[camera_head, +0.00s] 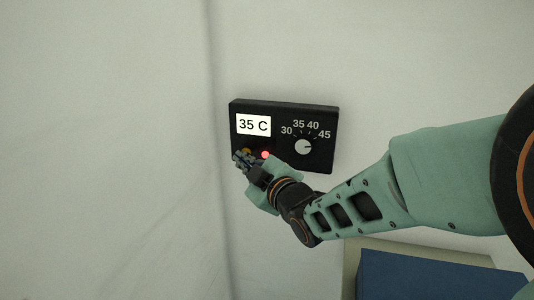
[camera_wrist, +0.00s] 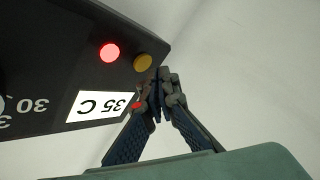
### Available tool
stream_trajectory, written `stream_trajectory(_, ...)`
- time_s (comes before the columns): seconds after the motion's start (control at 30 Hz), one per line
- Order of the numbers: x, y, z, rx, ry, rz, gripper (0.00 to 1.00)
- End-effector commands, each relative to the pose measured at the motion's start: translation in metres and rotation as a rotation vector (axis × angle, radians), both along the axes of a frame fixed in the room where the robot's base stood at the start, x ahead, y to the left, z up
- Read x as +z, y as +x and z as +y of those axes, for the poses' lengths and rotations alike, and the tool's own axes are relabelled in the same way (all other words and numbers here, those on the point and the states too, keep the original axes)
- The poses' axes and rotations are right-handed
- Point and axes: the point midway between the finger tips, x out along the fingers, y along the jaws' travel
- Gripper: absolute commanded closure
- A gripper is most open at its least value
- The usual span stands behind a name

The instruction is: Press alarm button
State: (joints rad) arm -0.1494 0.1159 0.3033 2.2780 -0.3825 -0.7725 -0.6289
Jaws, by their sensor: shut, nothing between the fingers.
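A black control panel (camera_head: 285,110) is fixed to the pale wall. Its lower left part carries a yellow round button (camera_head: 246,151) and, to the right of it, a glowing red round light or button (camera_head: 265,155). In the wrist view the red one (camera_wrist: 109,52) and the yellow one (camera_wrist: 143,62) sit side by side on the panel (camera_wrist: 110,20). My gripper (camera_wrist: 157,88) is shut and empty, its tips close to the yellow button; I cannot tell whether they touch. In the head view my gripper (camera_head: 240,157) partly covers the panel's lower left corner.
The panel also has a white display (camera_head: 253,125) reading 35 C and a white dial (camera_head: 303,147) marked 30 to 45. A blue-topped object (camera_head: 430,277) stands at the lower right. The wall (camera_head: 110,120) left of the panel is bare.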

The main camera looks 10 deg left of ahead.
Motion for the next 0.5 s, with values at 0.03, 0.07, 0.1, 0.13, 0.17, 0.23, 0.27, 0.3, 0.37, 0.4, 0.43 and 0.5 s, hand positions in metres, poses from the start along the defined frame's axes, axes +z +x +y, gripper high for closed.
stream_trajectory(0.03, -0.0010, 0.0020, -0.0005, -0.001, 0.000, -0.001, 1.00)
stream_trajectory(0.07, -0.0010, 0.0031, -0.0006, -0.001, 0.002, -0.001, 1.00)
stream_trajectory(0.1, -0.0012, 0.0047, -0.0008, -0.001, 0.001, -0.001, 1.00)
stream_trajectory(0.13, -0.0013, 0.0057, -0.0009, -0.001, 0.001, -0.001, 1.00)
stream_trajectory(0.17, -0.0013, 0.0065, -0.0009, -0.001, 0.001, -0.001, 1.00)
stream_trajectory(0.23, -0.0010, 0.0077, -0.0010, -0.001, 0.000, -0.001, 1.00)
stream_trajectory(0.27, -0.0008, 0.0078, -0.0009, -0.001, -0.001, 0.000, 1.00)
stream_trajectory(0.3, -0.0005, 0.0078, -0.0009, -0.001, -0.001, 0.000, 1.00)
stream_trajectory(0.37, -0.0004, 0.0077, -0.0010, -0.001, 0.000, 0.000, 1.00)
stream_trajectory(0.4, -0.0004, 0.0077, -0.0010, -0.001, 0.000, 0.000, 1.00)
stream_trajectory(0.43, -0.0003, 0.0077, -0.0009, -0.001, 0.000, 0.000, 1.00)
stream_trajectory(0.5, -0.0003, 0.0077, -0.0009, -0.001, 0.000, 0.000, 1.00)
